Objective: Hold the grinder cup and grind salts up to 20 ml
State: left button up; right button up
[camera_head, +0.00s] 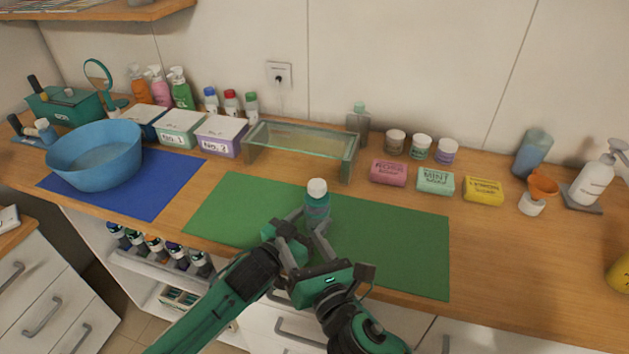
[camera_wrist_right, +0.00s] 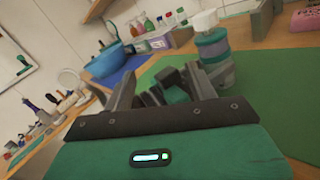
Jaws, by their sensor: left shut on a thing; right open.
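The grinder cup (camera_head: 317,203), with a white cap, a teal body and a purplish band, stands about upright over the green mat (camera_head: 400,245). It also shows in the right wrist view (camera_wrist_right: 213,50). My left gripper (camera_head: 304,222) is shut on its lower body, which the fingers partly hide. I cannot tell whether its base touches the mat. My right gripper (camera_head: 308,250) is open and empty, just below and in front of my left gripper. In the right wrist view (camera_wrist_right: 160,88), the left gripper shows between its fingers and the cup lies beyond the right finger.
A glass tray (camera_head: 300,140) stands behind the mat. Soaps (camera_head: 436,181) and small jars (camera_head: 421,148) are to the right, with an orange funnel (camera_head: 543,184) farther right. A blue bowl (camera_head: 95,155) sits on a blue mat at left. The mat's right half is clear.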

jog(key=n+h, duration=0.1)
jog(key=h, duration=0.1)
send_near(315, 181)
jog(key=s+f, duration=0.1)
jog(key=s, duration=0.1)
jog(key=w, duration=0.1)
jog(key=shift+n+h, duration=0.3)
jog(key=x, duration=1.1)
jog(key=shift+w+r, duration=0.15)
jog(key=shift+w, duration=0.25)
jog(key=shift+c, duration=0.3)
jog(key=c, duration=0.9)
